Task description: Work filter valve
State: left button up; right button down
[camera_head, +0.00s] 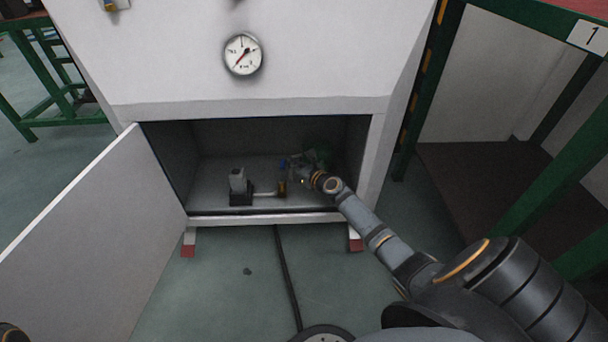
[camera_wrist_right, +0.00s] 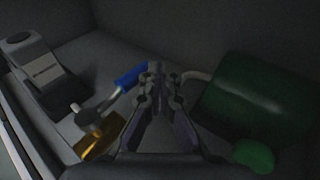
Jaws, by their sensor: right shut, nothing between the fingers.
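The filter valve has a blue handle (camera_head: 283,163) and a brass body (camera_head: 282,188) inside the open lower compartment of the white cabinet. In the right wrist view the blue handle (camera_wrist_right: 131,76) slants up to the right, with the brass body (camera_wrist_right: 97,136) below it. My right gripper (camera_head: 298,168) reaches into the compartment just right of the valve. In the wrist view its fingertips (camera_wrist_right: 157,70) are together and empty, close beside the end of the blue handle. I cannot tell whether they touch it. My left gripper is not in view.
A dark device with a grey top (camera_head: 239,186) stands left of the valve, joined by a pipe. A green tank (camera_wrist_right: 258,102) sits right of the gripper. The cabinet door (camera_head: 95,230) is open to the left. A pressure gauge (camera_head: 243,54) is above.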

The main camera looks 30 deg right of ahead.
jog(key=v, duration=0.7)
jog(key=shift+s, duration=0.25)
